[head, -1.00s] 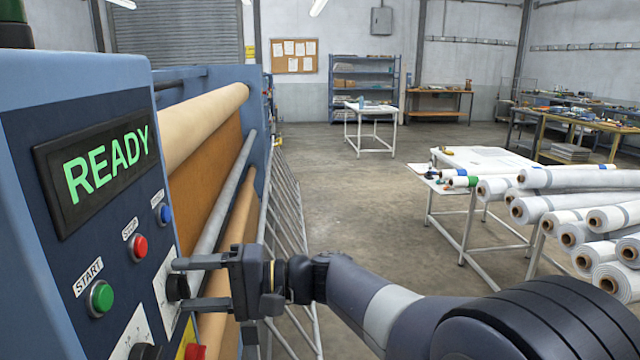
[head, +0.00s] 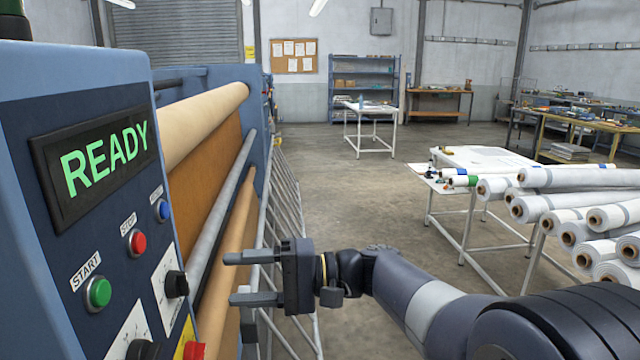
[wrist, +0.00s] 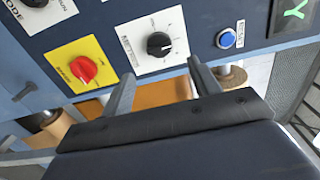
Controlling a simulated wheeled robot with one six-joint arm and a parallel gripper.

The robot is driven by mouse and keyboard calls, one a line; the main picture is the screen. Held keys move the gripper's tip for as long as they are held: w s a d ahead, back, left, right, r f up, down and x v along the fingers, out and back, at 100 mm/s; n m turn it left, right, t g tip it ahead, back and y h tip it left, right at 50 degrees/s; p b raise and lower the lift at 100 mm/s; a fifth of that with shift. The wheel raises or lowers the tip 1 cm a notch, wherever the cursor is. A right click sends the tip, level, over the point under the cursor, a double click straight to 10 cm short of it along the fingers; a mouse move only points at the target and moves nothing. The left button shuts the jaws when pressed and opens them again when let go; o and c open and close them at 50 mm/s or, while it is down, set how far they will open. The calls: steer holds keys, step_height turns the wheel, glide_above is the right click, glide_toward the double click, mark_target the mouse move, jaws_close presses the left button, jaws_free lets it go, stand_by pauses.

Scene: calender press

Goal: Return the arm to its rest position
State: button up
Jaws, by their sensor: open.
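My gripper (head: 240,278) is open and empty in the head view, its two fingers pointing left toward the control panel (head: 65,268). It is clear of the black knob (head: 176,284), with a gap between the fingertips and the panel. In the wrist view my open gripper (wrist: 160,82) points at the panel. The black knob (wrist: 159,44) sits on its white plate just beyond the fingers, and nothing lies between them. My arm reaches in from the lower right of the head view.
The panel display (head: 100,165) reads READY, above green START (head: 97,292), red STOP (head: 137,243) and blue (head: 162,210) buttons. A red switch (wrist: 84,69) sits on a yellow plate. White fabric rolls (head: 560,205) lie at right. The middle floor is open.

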mark_target(187, 281)
steer(key=a+n, duration=0.2)
steer(key=n, duration=0.1)
steer(key=a+n, duration=0.3)
steer(key=s+a+n, duration=0.1)
steer(key=a+n, duration=0.1)
steer(key=n, duration=0.2)
steer(key=shift+a+r+p, duration=0.25)
steer(key=shift+p, duration=0.05)
steer(key=n+p, duration=0.3)
steer(key=n, duration=0.1)
steer(key=shift+s+r+n+p, duration=0.1)
steer(key=shift+r+n+p, duration=0.05)
steer(key=shift+n+p, duration=0.2)
steer(key=n+p, duration=0.2)
steer(key=p, duration=0.2)
stand_by(0.5)
steer(key=shift+n+p, duration=0.35)
steer(key=shift+p, duration=0.55)
steer(key=shift+f+n+p, duration=0.2)
steer(key=shift+n+p, duration=0.1)
steer(key=shift+p, duration=0.4)
steer(key=shift+d, duration=0.1)
